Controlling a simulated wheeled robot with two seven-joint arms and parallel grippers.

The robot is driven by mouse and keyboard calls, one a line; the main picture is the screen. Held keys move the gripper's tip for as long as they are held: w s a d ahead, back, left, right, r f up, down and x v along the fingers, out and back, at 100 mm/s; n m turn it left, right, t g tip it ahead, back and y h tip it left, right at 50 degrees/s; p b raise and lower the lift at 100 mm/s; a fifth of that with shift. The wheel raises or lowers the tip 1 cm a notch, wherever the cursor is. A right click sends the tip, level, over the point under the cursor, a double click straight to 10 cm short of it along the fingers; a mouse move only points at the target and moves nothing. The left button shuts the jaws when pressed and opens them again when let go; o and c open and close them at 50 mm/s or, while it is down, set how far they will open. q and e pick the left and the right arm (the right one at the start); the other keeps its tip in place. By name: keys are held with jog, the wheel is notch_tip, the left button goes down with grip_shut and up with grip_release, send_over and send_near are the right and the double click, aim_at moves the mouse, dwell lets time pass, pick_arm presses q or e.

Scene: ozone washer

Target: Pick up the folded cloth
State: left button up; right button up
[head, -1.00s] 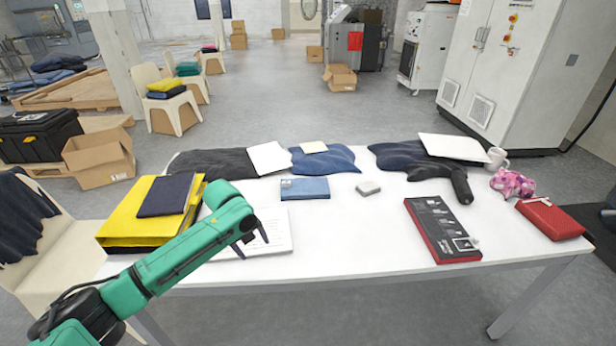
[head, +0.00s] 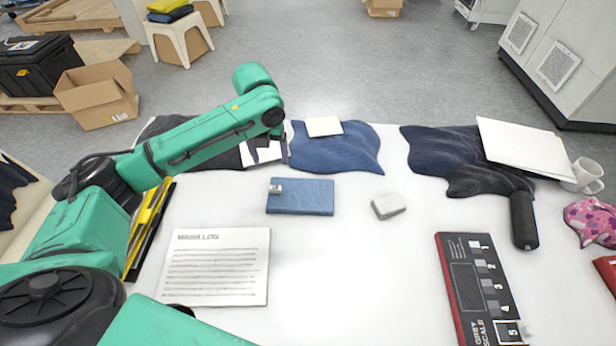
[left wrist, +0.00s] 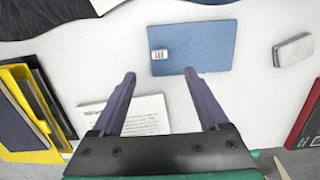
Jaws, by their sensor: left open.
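The folded cloth (head: 312,197) is a flat blue rectangle with a small pale tag at its left, lying on the white table. It also shows in the left wrist view (left wrist: 207,44), beyond the fingertips. My left gripper (head: 265,154) is open and empty, left of and behind the cloth in the head view. In the left wrist view its fingers (left wrist: 160,78) are spread, with the right fingertip over the cloth's near edge. I cannot tell its height over the table. My right gripper is not in view.
A printed sheet (head: 215,268) lies front left, beside a yellow binder (head: 150,225). A small grey block (head: 388,206) lies right of the cloth. Dark blue garments (head: 335,150) lie behind. A grey-scale card (head: 480,290), white mug (head: 588,176) and pink cloth (head: 590,220) are at right.

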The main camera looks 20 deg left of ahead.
pick_arm(q)
send_near(275, 188)
jog(key=f, duration=0.3)
jog(key=f+p, duration=0.1)
jog(key=f, duration=0.1)
jog(key=f+p, duration=0.1)
jog(key=f, duration=0.2)
jog(key=shift+w+a+f, duration=0.1)
jog(key=shift+w, duration=0.3)
jog(key=shift+f, duration=0.35)
jog(key=shift+w, duration=0.1)
grip_shut()
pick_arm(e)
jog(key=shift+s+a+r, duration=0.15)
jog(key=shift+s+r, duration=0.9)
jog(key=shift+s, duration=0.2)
